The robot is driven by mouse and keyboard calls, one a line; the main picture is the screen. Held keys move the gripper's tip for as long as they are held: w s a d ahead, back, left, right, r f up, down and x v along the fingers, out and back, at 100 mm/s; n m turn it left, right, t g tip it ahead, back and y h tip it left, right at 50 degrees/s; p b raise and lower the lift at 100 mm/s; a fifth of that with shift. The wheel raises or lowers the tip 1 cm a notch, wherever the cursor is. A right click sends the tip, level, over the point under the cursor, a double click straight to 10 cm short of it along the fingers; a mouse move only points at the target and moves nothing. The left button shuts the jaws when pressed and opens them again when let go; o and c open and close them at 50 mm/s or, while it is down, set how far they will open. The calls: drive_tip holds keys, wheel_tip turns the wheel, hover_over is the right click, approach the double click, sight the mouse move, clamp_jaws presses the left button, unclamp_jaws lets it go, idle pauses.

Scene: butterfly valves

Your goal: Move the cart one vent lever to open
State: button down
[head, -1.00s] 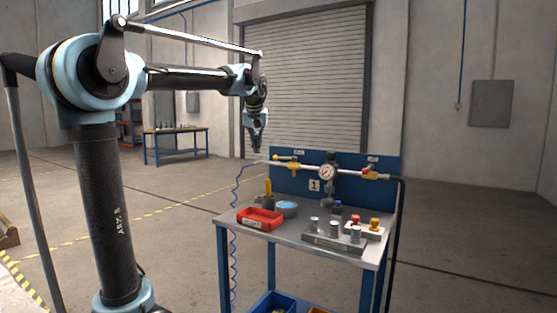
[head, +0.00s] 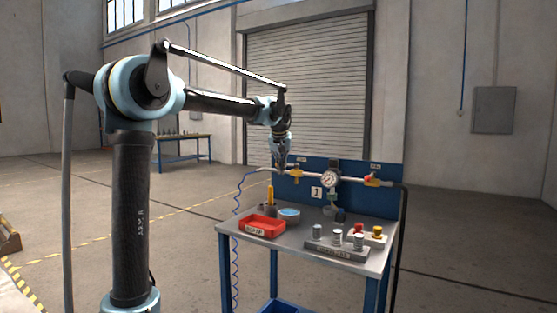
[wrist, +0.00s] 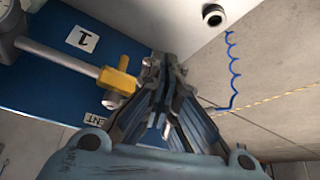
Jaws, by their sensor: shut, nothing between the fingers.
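Cart one (head: 228,224) has a blue back panel (head: 350,170) with a number 1 plate (head: 317,192) and a horizontal pipe. The vent valve (head: 296,175), yellow, sits at the left of the pipe, under a small label. In the wrist view the yellow vent valve (wrist: 118,80) is just left of the fingers, with the partly hidden VENT label (wrist: 93,119) below it. My gripper (head: 281,168) is shut and empty, pointing down at the panel's left end. It hides the lever's left end; contact cannot be told. It also fills the middle of the wrist view (wrist: 160,62).
A round gauge (head: 330,179) is mid-pipe; a second yellow valve with a red part (head: 372,181) is at the right. The cart top holds a red tray (head: 262,227), a blue-topped round tin (head: 289,214) and a block with metal knobs (head: 337,248). A blue coiled hose (head: 236,240) hangs left.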

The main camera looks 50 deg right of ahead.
drive_tip(key=shift+w+d+r, duration=0.1)
drive_tip(key=shift+w+d, duration=0.5)
drive_tip(key=shift+d, duration=0.3)
drive_tip(key=shift+w+d+r, duration=0.1)
drive_tip(key=shift+w+d, duration=0.45)
drive_tip(key=shift+d, duration=0.3)
